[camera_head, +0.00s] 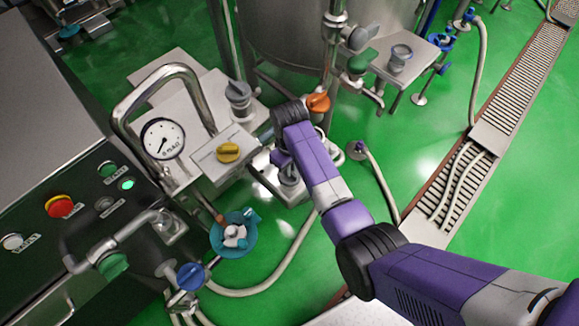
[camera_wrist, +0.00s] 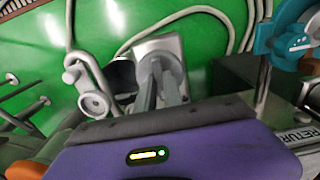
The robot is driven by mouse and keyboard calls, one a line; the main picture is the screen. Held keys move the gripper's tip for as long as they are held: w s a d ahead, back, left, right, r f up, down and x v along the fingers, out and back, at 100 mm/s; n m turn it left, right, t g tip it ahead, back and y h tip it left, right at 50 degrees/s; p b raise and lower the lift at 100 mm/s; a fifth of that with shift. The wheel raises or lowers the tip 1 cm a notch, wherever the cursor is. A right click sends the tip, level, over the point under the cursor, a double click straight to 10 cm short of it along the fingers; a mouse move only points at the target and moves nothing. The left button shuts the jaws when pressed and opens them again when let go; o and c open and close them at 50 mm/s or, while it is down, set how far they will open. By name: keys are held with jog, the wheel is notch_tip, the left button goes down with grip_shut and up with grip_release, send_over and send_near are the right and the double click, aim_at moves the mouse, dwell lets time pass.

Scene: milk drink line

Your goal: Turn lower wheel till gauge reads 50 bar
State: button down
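The round white gauge (camera_head: 162,138) has a dark needle pointing to the lower left; its scale is too small to read. A teal wheel (camera_head: 236,248) with a pale hub sits low, below the gauge and the yellow knob. A teal round part also shows at the upper right of the wrist view (camera_wrist: 266,38). My gripper (camera_head: 289,176) points down to the right of the teal wheel, apart from it, and is partly hidden by my arm. In the wrist view its grey fingers (camera_wrist: 162,90) appear close together; whether they are shut is unclear.
A yellow knob (camera_head: 229,152) on a metal box and an orange handle (camera_head: 318,102) are close to my arm. A blue knob (camera_head: 191,275) and a pale hose (camera_head: 285,272) lie below. A button panel (camera_head: 100,232) stands left.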

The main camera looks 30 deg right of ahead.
jog(key=shift+m, duration=0.3)
jog(key=m+p, duration=0.2)
jog(key=m, duration=0.1)
jog(key=shift+r, duration=0.1)
jog(key=m+p, duration=0.1)
jog(key=m, duration=0.4)
dwell(0.3)
dwell(0.3)
jog(key=c, duration=1.5)
grip_release()
jog(key=shift+o, duration=0.2)
jog(key=shift+r, duration=3.8)
